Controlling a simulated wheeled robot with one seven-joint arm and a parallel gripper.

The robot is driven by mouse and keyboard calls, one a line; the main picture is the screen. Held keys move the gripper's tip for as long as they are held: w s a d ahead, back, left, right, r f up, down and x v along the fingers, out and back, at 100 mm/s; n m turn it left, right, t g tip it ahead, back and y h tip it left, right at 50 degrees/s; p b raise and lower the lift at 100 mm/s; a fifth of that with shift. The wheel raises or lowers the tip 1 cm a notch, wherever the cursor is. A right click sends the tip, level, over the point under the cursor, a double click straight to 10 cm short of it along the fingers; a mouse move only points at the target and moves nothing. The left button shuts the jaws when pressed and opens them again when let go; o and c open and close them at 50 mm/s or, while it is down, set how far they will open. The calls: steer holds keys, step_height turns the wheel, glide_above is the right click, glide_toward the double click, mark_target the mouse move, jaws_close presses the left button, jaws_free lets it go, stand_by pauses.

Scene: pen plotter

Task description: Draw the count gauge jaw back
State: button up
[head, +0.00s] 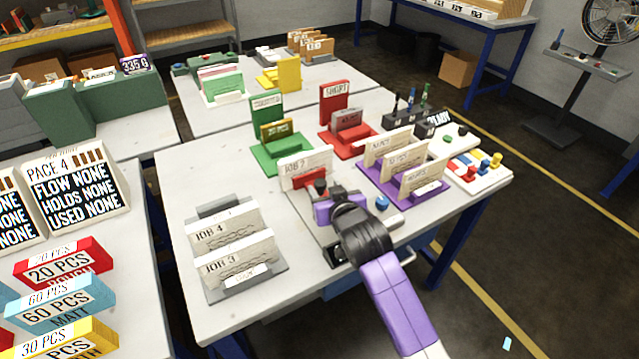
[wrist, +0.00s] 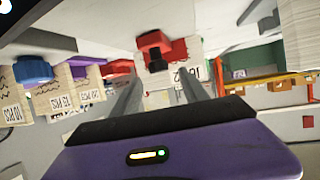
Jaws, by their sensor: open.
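The count gauge (head: 318,222) is a light bed at the table's near side, largely hidden by my arm. A red piece that looks like its jaw (head: 309,178) stands by an upright "JOB 2" card (head: 296,166). In the wrist view the red jaw (wrist: 164,46) carries a dark knob (wrist: 155,59), and the card (wrist: 185,75) is behind it. A blue knob (head: 382,203) is to the right of my gripper; it also shows in the wrist view (wrist: 32,69). My gripper (head: 328,192) is open; its fingers (wrist: 161,82) appear either side of the knob's line. Contact cannot be told.
A grey rack (head: 270,290) with "JOB 4" and "JOB 3" cards stands left. A purple rack (head: 373,184) holds several cards at right. Green (head: 266,155) and red (head: 345,152) card stands are behind. The table's front left (head: 205,325) is clear.

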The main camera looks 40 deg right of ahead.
mark_target(321, 183)
steer(key=shift+x, duration=2.1)
steer(key=shift+s+d, duration=0.1)
steer(key=shift+c, duration=0.2)
jaws_close()
